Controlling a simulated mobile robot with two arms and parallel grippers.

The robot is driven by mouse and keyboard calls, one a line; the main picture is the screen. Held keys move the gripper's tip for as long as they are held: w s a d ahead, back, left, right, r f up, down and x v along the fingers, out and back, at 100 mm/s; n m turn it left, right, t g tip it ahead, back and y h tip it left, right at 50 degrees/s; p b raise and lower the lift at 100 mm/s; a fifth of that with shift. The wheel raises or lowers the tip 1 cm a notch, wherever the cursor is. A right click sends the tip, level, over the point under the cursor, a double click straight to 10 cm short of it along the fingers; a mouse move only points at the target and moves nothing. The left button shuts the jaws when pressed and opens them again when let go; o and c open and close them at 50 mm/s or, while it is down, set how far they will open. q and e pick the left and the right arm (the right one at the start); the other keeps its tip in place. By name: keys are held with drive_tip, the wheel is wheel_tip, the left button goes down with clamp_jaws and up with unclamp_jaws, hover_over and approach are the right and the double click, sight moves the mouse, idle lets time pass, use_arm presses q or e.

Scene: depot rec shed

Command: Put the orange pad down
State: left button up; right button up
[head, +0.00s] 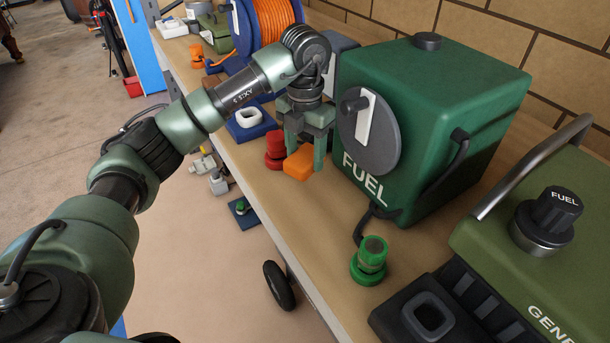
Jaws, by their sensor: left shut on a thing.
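The orange pad (299,163) is a small orange block at the wooden bench top, in front of the green fuel box. My left gripper (305,160) points down over it and is shut on it, with a finger in front of the pad. Whether the pad's underside touches the bench, I cannot tell. My right gripper is not in view.
A red knob-like piece (275,146) stands just left of the pad. The green fuel box (455,110) with a grey disc is close on the right. A green knob (371,256) stands nearer on the bench (310,225). A generator (560,230) fills the lower right.

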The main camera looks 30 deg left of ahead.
use_arm(q)
wheel_tip(320, 180, down, 3)
drive_tip(key=shift+s+r, duration=0.1)
drive_tip(key=shift+r, duration=0.05)
wheel_tip(320, 180, down, 4)
drive_tip(key=shift+f+p, duration=0.1)
drive_tip(key=shift+p, duration=0.55)
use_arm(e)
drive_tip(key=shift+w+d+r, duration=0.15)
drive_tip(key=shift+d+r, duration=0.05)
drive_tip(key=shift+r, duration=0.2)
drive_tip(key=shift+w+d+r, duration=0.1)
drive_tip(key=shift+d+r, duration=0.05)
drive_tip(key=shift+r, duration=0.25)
use_arm(q)
drive_tip(key=shift+f, duration=0.15)
drive_tip(key=o, duration=1.2)
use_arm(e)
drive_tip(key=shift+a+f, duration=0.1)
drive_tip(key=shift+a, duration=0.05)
